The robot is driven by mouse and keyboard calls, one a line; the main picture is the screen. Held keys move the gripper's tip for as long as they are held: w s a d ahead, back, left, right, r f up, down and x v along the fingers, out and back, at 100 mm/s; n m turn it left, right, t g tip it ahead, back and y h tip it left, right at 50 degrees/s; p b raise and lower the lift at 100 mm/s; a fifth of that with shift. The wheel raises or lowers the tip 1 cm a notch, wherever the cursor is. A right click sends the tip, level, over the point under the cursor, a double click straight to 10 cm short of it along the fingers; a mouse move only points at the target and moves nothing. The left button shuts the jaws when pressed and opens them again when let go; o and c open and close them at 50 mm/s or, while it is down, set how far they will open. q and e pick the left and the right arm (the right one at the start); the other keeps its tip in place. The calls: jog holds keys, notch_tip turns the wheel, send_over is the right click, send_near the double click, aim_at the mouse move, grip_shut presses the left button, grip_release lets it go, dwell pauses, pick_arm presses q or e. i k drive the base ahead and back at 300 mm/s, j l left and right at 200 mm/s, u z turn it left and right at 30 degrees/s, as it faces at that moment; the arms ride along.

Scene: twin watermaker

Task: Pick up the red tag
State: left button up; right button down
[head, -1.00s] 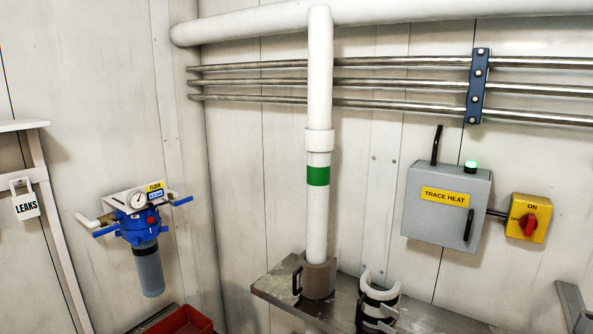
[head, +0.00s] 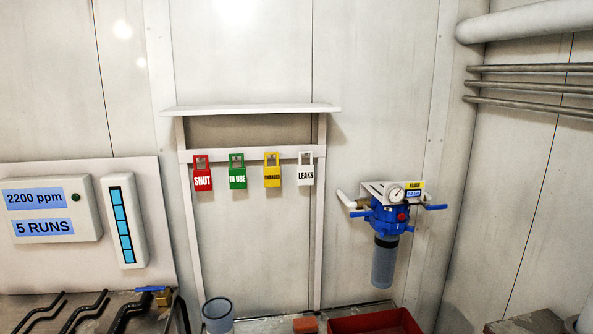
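The red tag (head: 203,177) reads SHUT and hangs at the left end of a row of tags on a pale rail (head: 222,155) against the wall. To its right hang a green tag (head: 237,174) reading IN USE, a yellow tag (head: 272,173) with small lettering, and a white tag (head: 306,172) reading LEAKS. Each has a loop at its top. Neither of my grippers shows in the head view.
A shelf (head: 250,109) juts out above the tags. Left is a panel with a display (head: 50,212) and a level gauge (head: 126,220). Right is a blue filter unit (head: 390,220). Below are a grey cup (head: 217,314), a red tray (head: 375,322) and black handles (head: 80,312).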

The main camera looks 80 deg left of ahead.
aim_at(202, 178)
jog(key=u, duration=3.15)
jog(key=j, duration=0.25)
jog(key=i+j, duration=0.15)
jog(key=j+z, duration=0.3)
jog(key=i+j+z, duration=0.1)
jog(key=j+z, duration=0.25)
